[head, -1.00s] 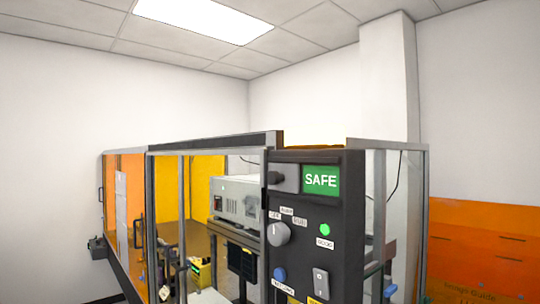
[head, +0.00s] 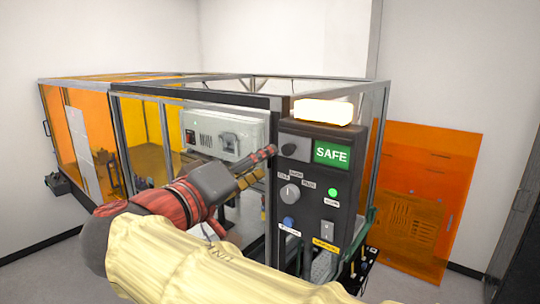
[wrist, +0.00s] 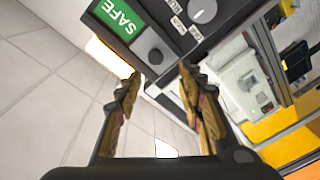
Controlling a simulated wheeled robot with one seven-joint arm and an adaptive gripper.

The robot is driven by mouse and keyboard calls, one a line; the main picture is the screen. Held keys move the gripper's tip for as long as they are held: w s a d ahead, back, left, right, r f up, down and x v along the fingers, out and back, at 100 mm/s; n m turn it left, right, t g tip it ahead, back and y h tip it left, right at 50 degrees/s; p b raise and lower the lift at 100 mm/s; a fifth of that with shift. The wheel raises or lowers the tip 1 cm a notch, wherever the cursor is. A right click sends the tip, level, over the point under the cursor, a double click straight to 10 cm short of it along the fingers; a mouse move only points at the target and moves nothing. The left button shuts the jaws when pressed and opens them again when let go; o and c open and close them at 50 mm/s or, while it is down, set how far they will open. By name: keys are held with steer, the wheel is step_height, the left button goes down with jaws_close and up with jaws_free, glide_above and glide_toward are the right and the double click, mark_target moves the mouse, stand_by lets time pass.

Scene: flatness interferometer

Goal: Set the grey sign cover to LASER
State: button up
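The grey sign cover (head: 294,149) with its round dark knob sits over the left half of the sign at the top of the dark control panel. The green SAFE sign (head: 332,154) shows uncovered to its right. In the wrist view the cover (wrist: 146,43) and its knob lie just beyond my fingertips, beside the SAFE sign (wrist: 122,17). My gripper (head: 263,162) is just left of the cover in the head view. In the wrist view my gripper (wrist: 158,72) is open and empty, its fingers on either side of the knob's line. I cannot tell whether they touch anything.
Below the cover are a rotary selector (head: 289,194), a green light (head: 333,192), a blue button (head: 289,224) and a switch (head: 327,231). A glowing lamp (head: 323,111) stands on top. The framed enclosure's post (head: 272,200) is close to my gripper.

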mark_target(286, 151)
steer(key=shift+m, duration=0.5)
steer(key=x, duration=0.2)
steer(key=p+x, duration=0.1)
steer(key=x, duration=0.1)
steer(key=d+p+x, duration=0.1)
steer(key=x, duration=0.1)
steer(key=shift+d+r, duration=0.1)
steer(key=shift+d, duration=0.1)
steer(key=shift+w+d, duration=0.35)
steer(key=shift+w, duration=0.3)
steer(key=shift+c, duration=0.6)
jaws_close()
